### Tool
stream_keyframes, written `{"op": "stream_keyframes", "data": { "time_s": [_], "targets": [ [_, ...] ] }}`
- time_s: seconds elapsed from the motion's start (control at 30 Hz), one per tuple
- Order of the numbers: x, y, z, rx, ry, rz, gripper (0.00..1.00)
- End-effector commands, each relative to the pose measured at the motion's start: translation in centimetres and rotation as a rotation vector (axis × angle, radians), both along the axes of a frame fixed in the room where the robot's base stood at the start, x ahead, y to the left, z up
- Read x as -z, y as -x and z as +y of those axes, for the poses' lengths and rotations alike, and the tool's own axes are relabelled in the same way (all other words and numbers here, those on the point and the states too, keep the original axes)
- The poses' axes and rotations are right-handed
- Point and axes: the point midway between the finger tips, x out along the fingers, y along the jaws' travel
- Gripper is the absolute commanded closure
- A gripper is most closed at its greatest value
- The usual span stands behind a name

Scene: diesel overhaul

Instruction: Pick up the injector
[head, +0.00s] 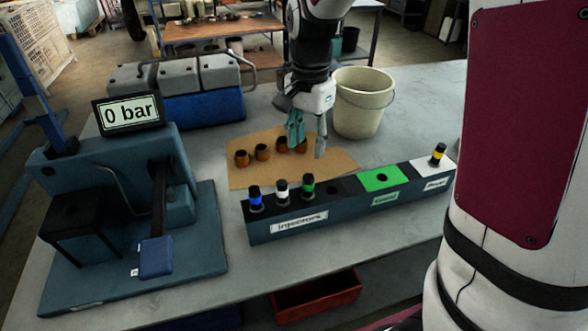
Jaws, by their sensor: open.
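The dark injector rack (345,212) stands at the front of the grey bench. Its section labelled "Injectors" holds upright injectors with a blue band (255,199), a white band (282,192) and a green band (308,187). An empty hole lies right of the green-banded one. An injector with a yellow band (438,155) stands in the white section at the right end. The green section (382,179) between has an empty hole. My gripper (308,150) is open, pointing down above the brown mat behind the rack, with nothing visible between its fingers.
The blue test stand (120,185) with a "0 bar" display (130,113) occupies the left. Several copper-coloured cups (262,152) sit on the brown mat (243,178). A cream bucket (361,103) stands right of my gripper. A grey-and-blue engine block (200,108) stands behind. A red bin (318,297) is below.

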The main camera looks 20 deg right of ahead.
Motion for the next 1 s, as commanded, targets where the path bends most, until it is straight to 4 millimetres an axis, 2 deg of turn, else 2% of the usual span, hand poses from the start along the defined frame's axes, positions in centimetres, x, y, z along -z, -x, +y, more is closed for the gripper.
{"op": "stream_keyframes", "data": {
  "time_s": [0.4,0.67,1.0],
  "targets": [
    [7.0,0.1,0.0,0.002,0.0,0.004,0.57],
    [8.8,0.2,-0.1,0.0,0.0,0.002,0.57],
    [13.0,0.9,-0.4,0.001,0.001,0.003,0.57]
  ]
}}
